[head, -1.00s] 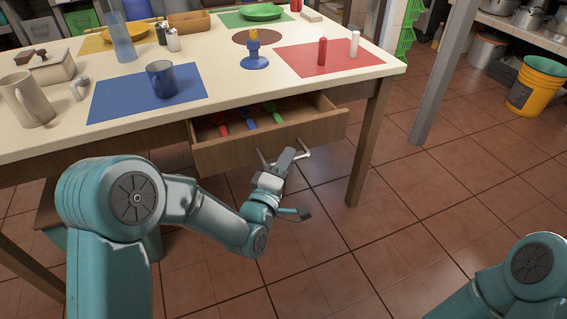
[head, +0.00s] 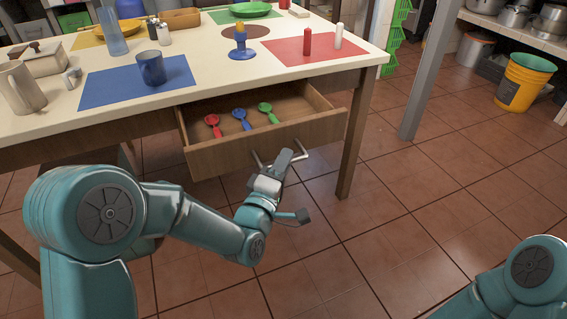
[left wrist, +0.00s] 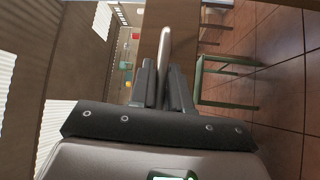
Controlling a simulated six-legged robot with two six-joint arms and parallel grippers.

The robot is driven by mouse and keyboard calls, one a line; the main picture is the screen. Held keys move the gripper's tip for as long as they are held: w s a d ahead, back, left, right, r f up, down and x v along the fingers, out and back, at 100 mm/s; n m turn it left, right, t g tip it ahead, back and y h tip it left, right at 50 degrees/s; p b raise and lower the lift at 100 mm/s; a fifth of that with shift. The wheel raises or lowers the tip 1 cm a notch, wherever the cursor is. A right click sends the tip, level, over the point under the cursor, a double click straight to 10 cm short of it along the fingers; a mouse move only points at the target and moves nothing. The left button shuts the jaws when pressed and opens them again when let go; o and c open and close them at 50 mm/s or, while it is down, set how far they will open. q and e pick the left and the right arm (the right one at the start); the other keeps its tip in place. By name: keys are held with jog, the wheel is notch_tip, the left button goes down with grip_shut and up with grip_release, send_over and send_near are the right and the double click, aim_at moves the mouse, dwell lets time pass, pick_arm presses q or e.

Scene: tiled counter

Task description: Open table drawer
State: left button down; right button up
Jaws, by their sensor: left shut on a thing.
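The wooden table drawer (head: 222,160) stands out from under the white tabletop, open. A red spoon (head: 213,124), a blue spoon (head: 241,118) and a green spoon (head: 268,111) lie inside it. The drawer's metal handle (head: 301,153) is on its front. My left gripper (head: 283,164) is at the handle and shut on it. In the left wrist view the handle (left wrist: 165,42) runs up from between the closed fingers (left wrist: 163,84). My right gripper is out of view; only part of my right arm shows at the lower right.
The white tabletop (head: 215,72) holds a blue cup (head: 151,68), a beige mug (head: 22,88), a blue candle holder (head: 241,46) and red and white candles. A table leg (head: 354,140) stands right of the drawer. The tiled floor (head: 420,220) is clear in front.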

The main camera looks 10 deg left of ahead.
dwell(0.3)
pick_arm(q)
jog(key=c, duration=1.2)
grip_release()
jog(key=shift+f, duration=0.1)
